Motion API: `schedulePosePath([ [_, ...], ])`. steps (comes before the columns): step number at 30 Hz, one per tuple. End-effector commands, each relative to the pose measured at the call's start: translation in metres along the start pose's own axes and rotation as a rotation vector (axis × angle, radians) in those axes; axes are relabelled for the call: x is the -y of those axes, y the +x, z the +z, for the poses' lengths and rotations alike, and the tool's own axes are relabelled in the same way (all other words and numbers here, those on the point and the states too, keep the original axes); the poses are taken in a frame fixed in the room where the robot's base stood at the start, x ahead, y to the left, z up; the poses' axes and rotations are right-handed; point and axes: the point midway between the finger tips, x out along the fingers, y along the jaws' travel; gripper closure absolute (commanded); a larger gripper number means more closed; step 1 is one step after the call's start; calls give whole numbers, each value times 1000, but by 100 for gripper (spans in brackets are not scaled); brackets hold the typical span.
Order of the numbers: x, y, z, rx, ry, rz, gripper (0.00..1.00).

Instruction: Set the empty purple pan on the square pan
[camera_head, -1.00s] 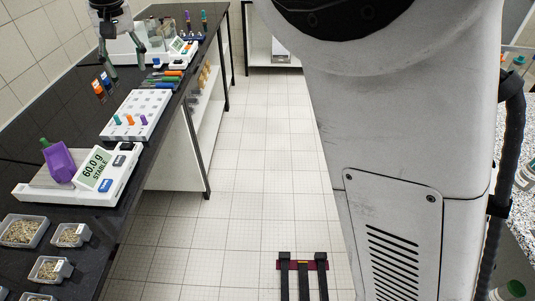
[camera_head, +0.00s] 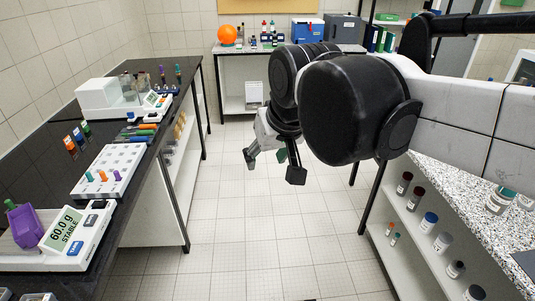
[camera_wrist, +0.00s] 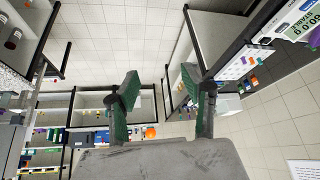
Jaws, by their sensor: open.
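The purple pan (camera_head: 25,228) stands tilted up on the balance at the lower left of the head view. It is on or against the flat square pan (camera_head: 8,246) of that balance, whose display reads 60.0 g STABLE. A small green piece shows at its upper left edge; I cannot tell what it belongs to. A purple part (camera_wrist: 315,38) also shows at the right edge of the wrist view. My gripper (camera_head: 274,167) is open and empty over the aisle, well to the right of the balance; its spread fingers show in the wrist view (camera_wrist: 160,85).
A white rack (camera_head: 107,170) with coloured plugs, several pens and a second balance (camera_head: 112,97) stand along the left bench. A speckled counter (camera_head: 460,195) with bottles on shelves below is at the right. A far bench holds an orange ball (camera_head: 227,35). The aisle floor is clear.

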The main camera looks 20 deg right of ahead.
Motion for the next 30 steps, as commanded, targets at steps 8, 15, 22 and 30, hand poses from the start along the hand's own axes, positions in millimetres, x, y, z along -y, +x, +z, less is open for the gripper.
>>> schedulePosePath([
  [8, -46, 12, 92, -77, 60, 57, 57],
  [15, -58, 20, 124, -106, 78, 79, 57],
  [22, -58, 20, 125, -107, 78, 80, 57],
  [30, -59, 34, 132, -107, 78, 80, 57],
])
